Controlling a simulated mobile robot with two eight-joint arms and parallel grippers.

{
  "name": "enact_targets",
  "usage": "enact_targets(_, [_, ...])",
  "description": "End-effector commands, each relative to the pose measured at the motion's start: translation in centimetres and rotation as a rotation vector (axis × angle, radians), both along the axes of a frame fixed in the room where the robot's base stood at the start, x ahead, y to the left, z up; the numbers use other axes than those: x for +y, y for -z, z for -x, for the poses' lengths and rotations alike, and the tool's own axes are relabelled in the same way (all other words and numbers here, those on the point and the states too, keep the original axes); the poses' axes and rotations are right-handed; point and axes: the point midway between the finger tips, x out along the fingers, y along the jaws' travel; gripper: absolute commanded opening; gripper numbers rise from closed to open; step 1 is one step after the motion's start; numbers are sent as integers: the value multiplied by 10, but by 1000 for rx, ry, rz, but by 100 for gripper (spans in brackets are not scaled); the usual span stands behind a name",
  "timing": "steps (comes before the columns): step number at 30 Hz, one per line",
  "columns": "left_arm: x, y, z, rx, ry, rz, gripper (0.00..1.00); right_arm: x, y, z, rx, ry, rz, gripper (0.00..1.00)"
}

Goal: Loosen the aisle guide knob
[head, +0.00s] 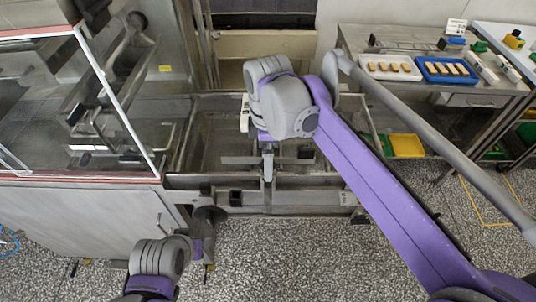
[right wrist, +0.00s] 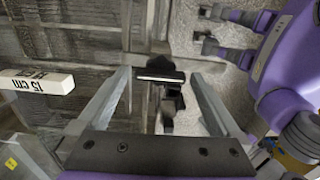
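A black part that looks like the aisle guide knob (right wrist: 172,88) shows in the right wrist view. It has a pale strip across it and stands between my right gripper's fingers, with a gap on each side. My right gripper (right wrist: 161,74) is open; in the head view the same gripper (head: 268,170) points down over the metal frame. My left gripper (right wrist: 210,27) shows at the top right of the wrist view with its fingers apart and empty. In the head view it (head: 206,250) is low at the left, partly hidden. I cannot make out the knob surely in the head view.
The metal frame (head: 300,197) runs across the middle. A glass-sided machine (head: 75,215) stands at the left. A white bar marked 15 cm (right wrist: 38,86) lies left of my right fingers. A bench at the right holds a white tray (head: 372,72) and a blue tray (head: 427,78).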

Motion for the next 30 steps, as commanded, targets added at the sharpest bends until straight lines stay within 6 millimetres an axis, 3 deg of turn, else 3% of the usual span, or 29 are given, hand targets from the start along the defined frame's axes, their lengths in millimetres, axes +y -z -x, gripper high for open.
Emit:
enact_targets(5, [0,-1,0,0,0,0,50,0,-7,0,0,0,0,100])
enact_targets(15, [0,-9,-3,-5,0,0,50,0,-72,0,-1,0,0,100])
enact_targets(21, [0,-13,-4,-8,0,0,50,0,-100,0,-1,0,0,100])
enact_targets(30, [0,-13,-4,-8,0,0,50,0,-108,0,0,0,0,100])
